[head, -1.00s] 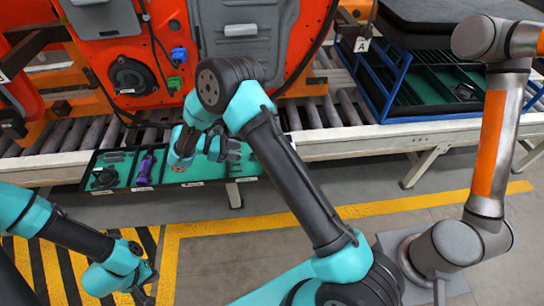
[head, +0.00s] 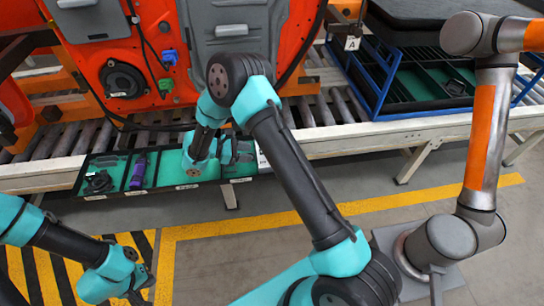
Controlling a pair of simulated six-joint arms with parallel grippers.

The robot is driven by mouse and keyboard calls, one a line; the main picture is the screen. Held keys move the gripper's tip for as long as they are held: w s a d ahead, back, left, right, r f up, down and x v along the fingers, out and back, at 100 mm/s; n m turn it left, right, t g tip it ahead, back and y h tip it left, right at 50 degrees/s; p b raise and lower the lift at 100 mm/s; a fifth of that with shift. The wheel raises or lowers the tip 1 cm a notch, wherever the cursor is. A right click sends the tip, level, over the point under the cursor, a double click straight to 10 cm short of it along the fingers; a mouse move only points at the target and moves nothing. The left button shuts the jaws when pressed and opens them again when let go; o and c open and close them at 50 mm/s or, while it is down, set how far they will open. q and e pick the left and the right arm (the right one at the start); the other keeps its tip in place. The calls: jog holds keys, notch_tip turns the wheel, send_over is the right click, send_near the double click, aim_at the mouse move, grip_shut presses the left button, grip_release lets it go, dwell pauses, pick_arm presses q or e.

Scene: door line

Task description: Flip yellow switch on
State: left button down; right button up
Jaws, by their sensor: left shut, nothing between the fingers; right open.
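I cannot make out a yellow switch in the head view. A large orange door (head: 135,60) with grey panels stands at the back. It carries a blue connector (head: 169,57), a green connector (head: 165,85) and a round black speaker (head: 124,80). My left gripper (head: 142,287) is shut and empty at the lower left, over the striped floor, away from the door.
A black parts tray (head: 160,190) along the conveyor holds a purple tool (head: 138,170) and a black round part (head: 98,182). A blue-framed rack (head: 385,85) stands on the conveyor at right. A grey-orange arm (head: 480,130) stands at far right. Floor between is clear.

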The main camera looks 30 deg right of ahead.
jog(key=x, duration=1)
jog(key=shift+s+d+f, duration=0.1)
jog(key=shift+s+d, duration=0.05)
jog(key=shift+d, duration=0.1)
grip_shut()
